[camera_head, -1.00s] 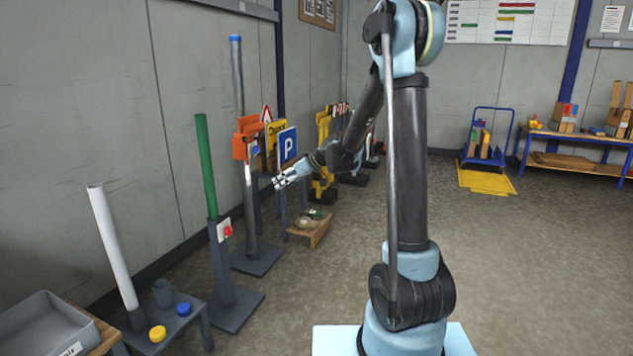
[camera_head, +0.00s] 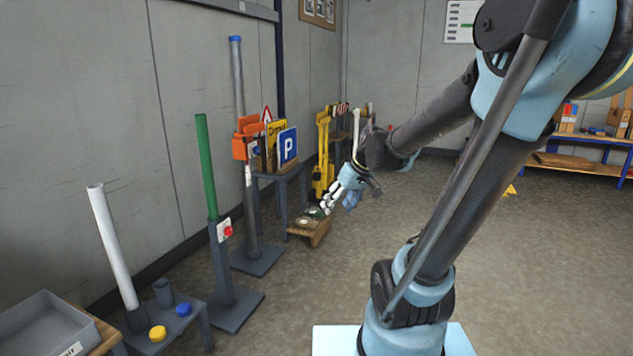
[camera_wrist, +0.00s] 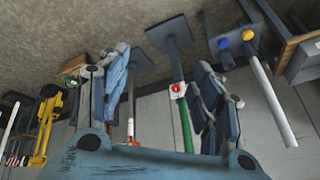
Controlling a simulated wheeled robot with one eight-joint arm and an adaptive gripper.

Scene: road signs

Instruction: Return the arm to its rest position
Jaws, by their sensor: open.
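My gripper (camera_head: 338,192) is in the middle of the head view, in the air in front of the low wooden step and right of the sign stand. Its fingers point down and to the left. In the wrist view my gripper (camera_wrist: 165,95) has its two fingers spread wide apart with nothing between them but background. My arm reaches from the base at lower right, leaning up to the right, then back down to the gripper. The fingertips overlap the step in the head view; I cannot tell the gap.
At left stand a white post (camera_head: 113,245), a green post (camera_head: 206,165) and a grey post (camera_head: 238,80) with an orange box. Road signs, including a blue P sign (camera_head: 288,146), stand on a small table. A grey bin (camera_head: 45,325) is at lower left. The floor (camera_head: 540,280) at right is clear.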

